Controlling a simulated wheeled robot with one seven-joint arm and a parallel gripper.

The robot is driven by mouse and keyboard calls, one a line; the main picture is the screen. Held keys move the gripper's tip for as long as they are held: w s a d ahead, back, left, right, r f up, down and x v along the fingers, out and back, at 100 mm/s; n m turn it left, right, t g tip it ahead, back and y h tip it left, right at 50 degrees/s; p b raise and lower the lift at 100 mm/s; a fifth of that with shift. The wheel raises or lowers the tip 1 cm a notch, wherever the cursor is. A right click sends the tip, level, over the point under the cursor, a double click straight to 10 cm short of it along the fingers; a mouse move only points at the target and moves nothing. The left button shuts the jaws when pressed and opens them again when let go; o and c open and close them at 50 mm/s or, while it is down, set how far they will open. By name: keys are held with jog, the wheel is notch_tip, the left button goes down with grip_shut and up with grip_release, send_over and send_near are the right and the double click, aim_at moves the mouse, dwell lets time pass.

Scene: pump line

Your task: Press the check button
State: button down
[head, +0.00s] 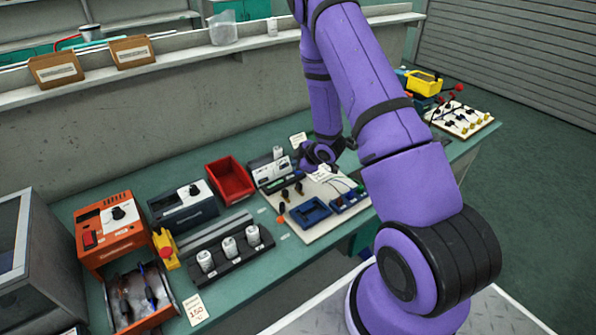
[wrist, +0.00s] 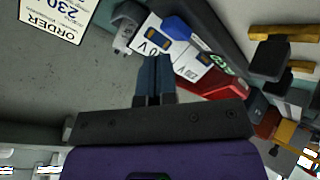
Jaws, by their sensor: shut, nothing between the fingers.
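A tester-like device with a white face (wrist: 190,66) lies just beyond my fingertips in the wrist view, marked with a "V" and green characters. It has a blue block (wrist: 178,29) and small dark-blue squares on its face. I cannot tell which part is the check button. In the head view a dark device with a white face (head: 272,172) stands at the back of the bench, left of my gripper (head: 307,163). My gripper also shows in the wrist view (wrist: 156,60), shut and empty, with its tips close to the white face. Contact cannot be told.
An order card (wrist: 54,15) is at the wrist view's upper left. A red bin (head: 230,179) stands left of the device. A white board (head: 300,222) with a blue tray (head: 309,212) and small parts lies in front. An orange unit (head: 108,228) stands at far left.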

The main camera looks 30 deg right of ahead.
jog(key=shift+r, duration=0.1)
jog(key=shift+r, duration=2.5)
notch_tip(320, 180, up, 14)
jog(key=m+h, duration=0.2)
jog(key=m, duration=0.1)
notch_tip(320, 180, up, 12)
jog(key=m+g+h, duration=0.1)
jog(key=m+h, duration=0.1)
jog(key=m, duration=0.1)
send_over(296, 176)
jog(key=s+a, duration=0.3)
jog(key=s, duration=0.3)
jog(key=s+a+r+m+g, duration=0.1)
jog(key=s+a+r+m, duration=0.1)
jog(key=s, duration=0.7)
jog(key=s+a+r+m+g+y, duration=0.1)
jog(key=s+a+r, duration=0.4)
jog(key=s, duration=0.4)
jog(key=s+a+r+m+y, duration=0.1)
jog(key=s+a+r, duration=0.3)
jog(key=s, duration=0.5)
jog(key=shift+s+r+m+g, duration=0.3)
jog(key=shift+r+m+g, duration=0.15)
jog(key=shift+m, duration=0.35)
